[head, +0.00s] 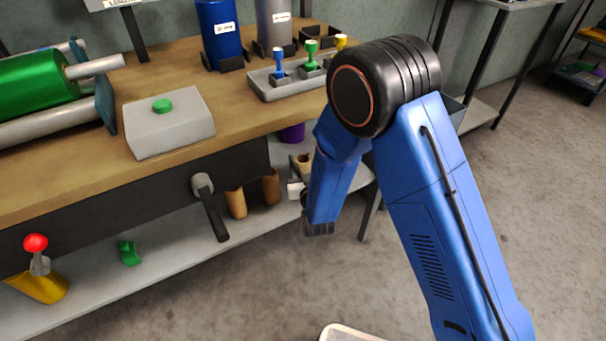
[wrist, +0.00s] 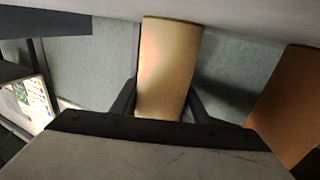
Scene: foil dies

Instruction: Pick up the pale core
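The pale core (wrist: 168,70) is a light tan upright cylinder, in the middle of the wrist view. My gripper (wrist: 164,95) has one dark finger on each side of it, and no gap shows between fingers and core. The gripper appears shut on it. In the head view, the pale core (head: 304,162) shows its open top beside my gripper (head: 296,186), at the right part of the lower shelf. Its end appears at the shelf surface; whether it is lifted cannot be told. My arm partly hides it.
Two browner cores (head: 237,203) (head: 271,187) stand left of it on the shelf (head: 180,240); one brown core (wrist: 287,105) is close in the wrist view. The workbench (head: 70,165) overhangs the shelf. A purple object (head: 292,132) is behind. Open floor (head: 540,170) lies right.

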